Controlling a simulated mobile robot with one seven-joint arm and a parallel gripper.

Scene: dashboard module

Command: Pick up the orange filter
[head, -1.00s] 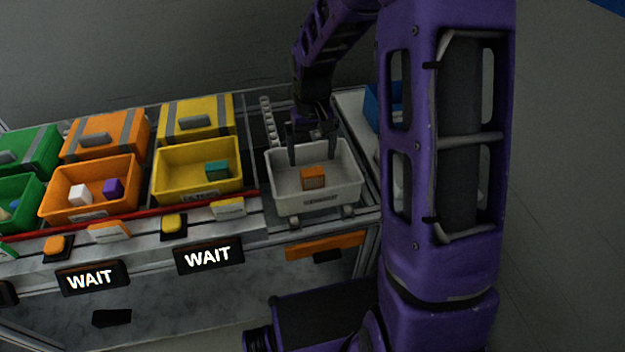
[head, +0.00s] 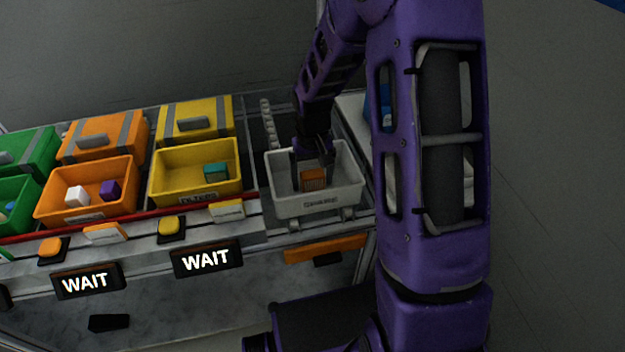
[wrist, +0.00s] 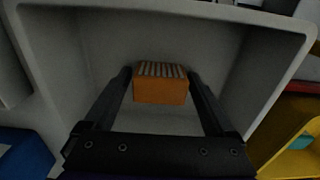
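The orange filter (head: 313,177) is a small block inside the white bin (head: 345,196). In the wrist view the filter (wrist: 160,90) shows a ribbed grey top and a plain orange side. My gripper (head: 313,172) is down inside the bin, with one finger on each side of the filter. In the wrist view the fingers of my gripper (wrist: 159,76) stand apart, with a narrow gap between each fingertip and the filter. The filter seems to rest on the bin floor.
The bin walls surround my gripper closely. To the left are a yellow bin (head: 160,190) with a teal block (head: 216,171) and an orange bin (head: 60,210) with white and purple blocks. A blue bin (wrist: 22,155) shows in the wrist view.

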